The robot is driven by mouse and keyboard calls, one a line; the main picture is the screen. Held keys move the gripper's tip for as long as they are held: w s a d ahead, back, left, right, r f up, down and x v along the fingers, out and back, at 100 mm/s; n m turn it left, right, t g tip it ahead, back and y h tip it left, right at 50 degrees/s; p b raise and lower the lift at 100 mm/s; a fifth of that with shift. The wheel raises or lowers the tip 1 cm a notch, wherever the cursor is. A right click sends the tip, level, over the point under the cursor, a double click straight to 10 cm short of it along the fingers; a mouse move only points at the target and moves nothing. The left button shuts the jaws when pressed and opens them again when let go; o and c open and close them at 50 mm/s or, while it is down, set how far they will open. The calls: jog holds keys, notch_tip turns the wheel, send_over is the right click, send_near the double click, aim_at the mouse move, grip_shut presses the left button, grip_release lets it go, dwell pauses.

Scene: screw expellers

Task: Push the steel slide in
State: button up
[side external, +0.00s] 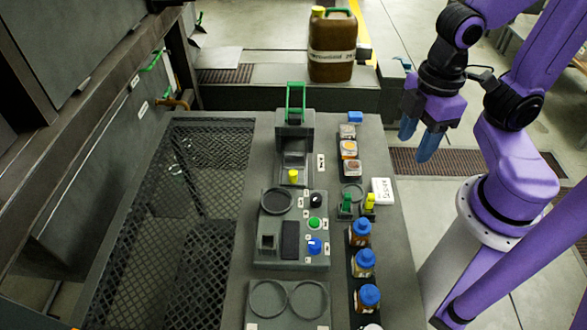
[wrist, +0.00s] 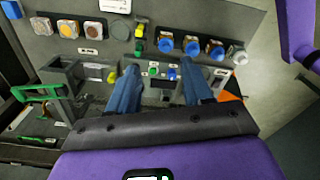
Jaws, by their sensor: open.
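A grey metal housing (side external: 294,132) with a green handle (side external: 296,97) stands at the back of the bench. A steel-grey piece (side external: 294,160), apparently the slide, sits in its front opening, with a yellow knob (side external: 293,176) just before it. I cannot tell how far in it sits. In the wrist view the green handle (wrist: 36,93) is at the left. My gripper (side external: 418,138) hangs in the air to the right of the housing, well apart from it. Its two blue fingers are spread and empty, and they also show in the wrist view (wrist: 160,78).
A panel with a green button (side external: 314,223) and blue knob (side external: 314,246) lies in front of the housing. Blue-capped bottles (side external: 363,263) and sample jars (side external: 349,149) line the right. A brown canister (side external: 332,48) stands behind. Mesh grating (side external: 150,230) is at left.

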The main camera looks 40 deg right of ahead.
jog(key=w+a+f+n, duration=0.1)
jog(key=w+a+f, duration=0.15)
jog(key=w, duration=0.55)
jog(key=w+a+f+n, duration=0.1)
jog(key=w+a+n, duration=0.15)
jog(key=w, duration=0.45)
jog(key=n, duration=0.2)
send_over(293, 172)
notch_tip(293, 172, down, 6)
notch_tip(293, 172, down, 16)
jog(key=shift+f, duration=0.2)
